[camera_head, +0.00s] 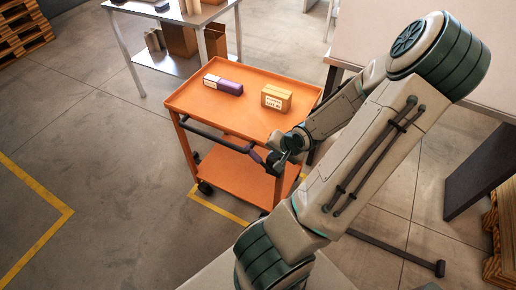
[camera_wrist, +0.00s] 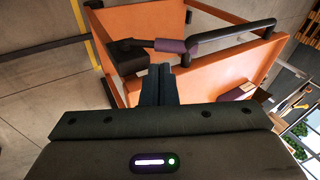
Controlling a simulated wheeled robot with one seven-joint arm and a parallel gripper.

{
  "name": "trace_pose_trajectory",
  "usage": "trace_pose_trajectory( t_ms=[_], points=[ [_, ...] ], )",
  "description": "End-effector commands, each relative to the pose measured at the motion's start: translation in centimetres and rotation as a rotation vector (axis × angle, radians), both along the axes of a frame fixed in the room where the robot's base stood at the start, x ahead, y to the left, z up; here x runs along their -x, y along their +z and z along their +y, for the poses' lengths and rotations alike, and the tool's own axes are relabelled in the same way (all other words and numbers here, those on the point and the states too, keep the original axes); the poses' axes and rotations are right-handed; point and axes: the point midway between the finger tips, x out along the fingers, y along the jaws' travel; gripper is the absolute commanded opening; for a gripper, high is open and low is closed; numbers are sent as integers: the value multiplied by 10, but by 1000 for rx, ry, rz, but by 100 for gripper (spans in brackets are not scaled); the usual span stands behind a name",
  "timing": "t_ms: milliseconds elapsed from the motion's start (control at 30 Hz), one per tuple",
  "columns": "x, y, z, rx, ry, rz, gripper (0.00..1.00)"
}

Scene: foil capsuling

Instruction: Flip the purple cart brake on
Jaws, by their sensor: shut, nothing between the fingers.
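The purple cart brake (camera_head: 255,154) shows as a purple sleeve on dark bar-work at the near side of an orange cart (camera_head: 176,104). In the wrist view the purple sleeve (camera_wrist: 171,46) lies just beyond my fingertips, with dark bar on both sides of it. My gripper (camera_head: 275,161) is close beside the sleeve in the head view. In the wrist view my gripper's fingers (camera_wrist: 159,72) are together and empty, pointing toward the sleeve. I cannot tell whether they touch it. My gripper partly hides the cart's near right corner in the head view.
A purple-and-white box (camera_head: 224,86) and a small carton (camera_head: 276,98) stand on the cart's top tray. A dark handle bar (camera_head: 213,138) runs along its near side. A metal table (camera_head: 180,64) stands behind. Open floor (camera_head: 110,180) lies to the left.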

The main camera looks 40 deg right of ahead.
Motion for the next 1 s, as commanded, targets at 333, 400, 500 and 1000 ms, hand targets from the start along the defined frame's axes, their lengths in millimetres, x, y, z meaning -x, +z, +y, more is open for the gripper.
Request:
trace_pose_trajectory(
  t_ms=[333,400,500,1000],
  points=[
    [-1,16,-13,-88,-110,-159,0],
    [-1,16,-13,-89,-111,-161,0],
    [-1,16,-13,-88,-110,-160,0],
    [-20,-11,-11,-86,-104,-158,0]
  ],
)
